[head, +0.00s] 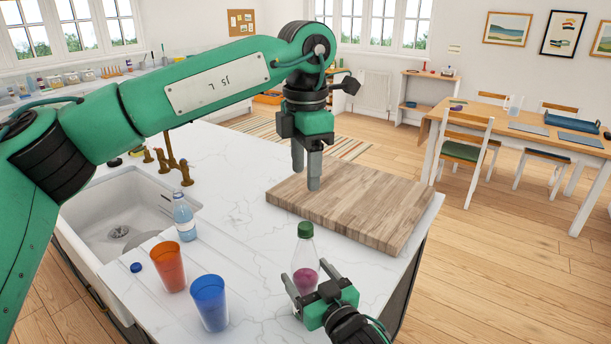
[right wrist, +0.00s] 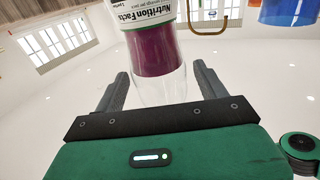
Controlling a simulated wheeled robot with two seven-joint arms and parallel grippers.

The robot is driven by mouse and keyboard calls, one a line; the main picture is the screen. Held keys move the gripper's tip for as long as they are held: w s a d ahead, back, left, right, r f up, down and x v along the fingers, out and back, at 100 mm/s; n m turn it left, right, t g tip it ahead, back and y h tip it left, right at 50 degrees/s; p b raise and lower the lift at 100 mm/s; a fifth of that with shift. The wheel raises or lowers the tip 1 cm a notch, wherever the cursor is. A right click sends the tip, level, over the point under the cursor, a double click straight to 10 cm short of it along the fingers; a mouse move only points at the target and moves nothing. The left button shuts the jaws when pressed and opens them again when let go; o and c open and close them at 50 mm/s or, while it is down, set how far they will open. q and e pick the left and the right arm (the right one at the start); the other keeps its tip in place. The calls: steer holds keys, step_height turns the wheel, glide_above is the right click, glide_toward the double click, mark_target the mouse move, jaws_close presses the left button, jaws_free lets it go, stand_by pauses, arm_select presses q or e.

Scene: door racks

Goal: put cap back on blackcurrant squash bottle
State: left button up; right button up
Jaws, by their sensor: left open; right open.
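The blackcurrant squash bottle (head: 305,252) stands upright on the white counter, clear with dark purple liquid low in it. A green cap (head: 305,229) sits at its top. My right gripper (head: 307,273) is open, with one finger on each side of the bottle's lower part. In the right wrist view, the bottle (right wrist: 153,58) shows its purple liquid and a white nutrition label between the spread fingers; its top is out of view. I cannot tell whether the fingers touch it. My left gripper (head: 306,181) is open and empty, pointing down above the wooden board, behind the bottle.
The wooden board (head: 375,220) lies behind the bottle. A blue cap (head: 136,267), an orange cup (head: 168,267), a blue cup (head: 210,303) and a water bottle (head: 184,218) stand left, near the sink (head: 100,248). The counter between cups and squash bottle is clear.

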steer(key=b+v, duration=0.2)
steer(key=v, duration=0.8)
steer(key=shift+s+d, duration=0.15)
steer(key=shift+s, duration=0.05)
steer(key=shift+f, duration=0.1)
